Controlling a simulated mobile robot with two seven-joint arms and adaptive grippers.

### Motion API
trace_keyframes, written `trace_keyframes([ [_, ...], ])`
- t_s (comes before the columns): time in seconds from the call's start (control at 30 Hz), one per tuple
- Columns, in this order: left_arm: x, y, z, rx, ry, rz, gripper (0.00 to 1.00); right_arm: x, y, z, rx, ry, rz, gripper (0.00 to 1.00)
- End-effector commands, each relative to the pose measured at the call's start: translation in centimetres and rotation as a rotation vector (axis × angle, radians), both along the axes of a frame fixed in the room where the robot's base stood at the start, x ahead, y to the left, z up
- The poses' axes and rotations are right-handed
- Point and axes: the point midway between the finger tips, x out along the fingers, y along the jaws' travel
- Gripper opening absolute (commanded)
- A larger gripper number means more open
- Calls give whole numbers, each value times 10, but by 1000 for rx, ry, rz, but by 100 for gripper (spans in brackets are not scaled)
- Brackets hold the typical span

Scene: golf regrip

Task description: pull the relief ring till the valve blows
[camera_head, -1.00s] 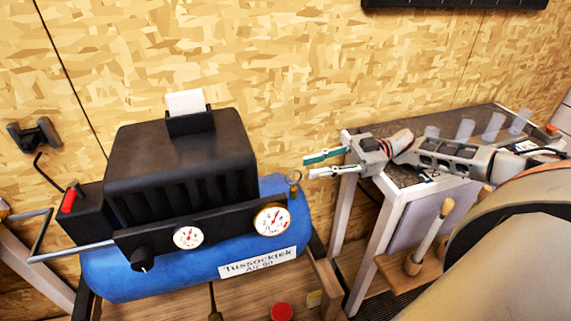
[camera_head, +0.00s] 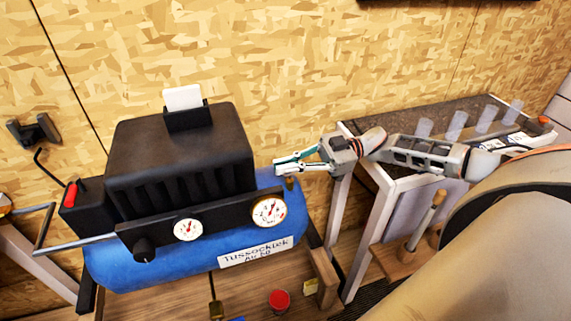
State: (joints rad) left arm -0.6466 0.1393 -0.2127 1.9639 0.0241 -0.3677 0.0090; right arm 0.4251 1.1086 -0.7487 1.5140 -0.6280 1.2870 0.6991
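The blue compressor tank (camera_head: 215,262) stands at the left under a black ribbed cover (camera_head: 180,155). A small brass relief valve (camera_head: 290,184) sits on the tank's right end. My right gripper (camera_head: 277,166) is right at the valve, its two fingers pointing left and lying across the valve's top in the picture. The ring is hidden or too small to make out. The fingers look close together, and I cannot tell whether they are shut or touch the ring. My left gripper is out of view.
Two white gauges (camera_head: 268,212) and a black knob (camera_head: 144,249) are on the front panel. A red switch lever (camera_head: 71,194) is at the left. A table (camera_head: 440,113) stands at the right. A red-topped can (camera_head: 279,299) is below the tank.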

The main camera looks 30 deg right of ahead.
Motion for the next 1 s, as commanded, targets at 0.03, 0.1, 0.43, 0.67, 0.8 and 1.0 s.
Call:
trace_keyframes([
  [0.03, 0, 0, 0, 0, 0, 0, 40, 1, -1, 1, -1, -3, -2, 0],
  [0.1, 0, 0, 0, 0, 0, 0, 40, 1, -1, 1, -1, -3, -3, 0],
  [0.43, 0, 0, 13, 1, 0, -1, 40, 2, -2, 16, -2, -6, -4, 0],
  [0.67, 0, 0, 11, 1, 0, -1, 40, 2, -2, 15, -2, -7, -5, 12],
  [0.8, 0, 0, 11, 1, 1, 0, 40, 2, -2, 15, -1, -5, -4, 21],
  [1.0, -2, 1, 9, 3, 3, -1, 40, 1, -1, 14, -1, -4, -3, 21],
])
